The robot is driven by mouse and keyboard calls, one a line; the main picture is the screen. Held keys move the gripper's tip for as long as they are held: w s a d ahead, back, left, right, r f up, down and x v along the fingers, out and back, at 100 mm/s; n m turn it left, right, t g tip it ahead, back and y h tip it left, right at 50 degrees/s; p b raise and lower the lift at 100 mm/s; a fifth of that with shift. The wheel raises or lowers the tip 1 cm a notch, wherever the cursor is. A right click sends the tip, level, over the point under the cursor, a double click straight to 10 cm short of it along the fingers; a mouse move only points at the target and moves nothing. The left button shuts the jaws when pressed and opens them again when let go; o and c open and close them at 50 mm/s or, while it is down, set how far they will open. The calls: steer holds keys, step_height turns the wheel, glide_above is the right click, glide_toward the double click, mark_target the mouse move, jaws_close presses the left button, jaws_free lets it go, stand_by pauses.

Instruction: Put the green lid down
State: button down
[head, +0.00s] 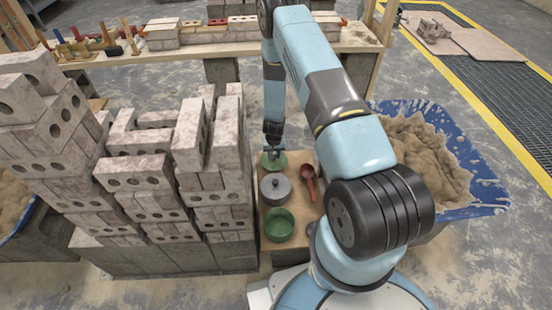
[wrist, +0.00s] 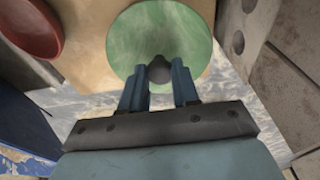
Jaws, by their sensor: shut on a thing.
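The green lid (wrist: 160,35) is a round, marbled green disc with a dark knob. In the wrist view my gripper (wrist: 163,75) is shut on the knob, between its two blue fingers. In the head view the lid (head: 273,160) is at the far end of the wooden board (head: 298,236), under my gripper (head: 271,149). I cannot tell whether the lid touches the board or hangs just above it. A green pot (head: 278,225), open at the top, stands at the near end of the board.
A grey lidded pot (head: 275,188) stands between the green lid and green pot. A red ladle (head: 309,182) lies to its right, its bowl also in the wrist view (wrist: 30,28). Stacked bricks (head: 192,140) rise close on the left; a blue tub of sand (head: 484,208) is right.

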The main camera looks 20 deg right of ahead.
steer(key=shift+w+a+f, duration=0.1)
steer(key=shift+w+f, duration=0.2)
steer(key=shift+f, duration=0.3)
step_height(320, 180, down, 2)
steer(key=shift+f, duration=0.25)
steer(key=c, duration=0.8)
jaws_free()
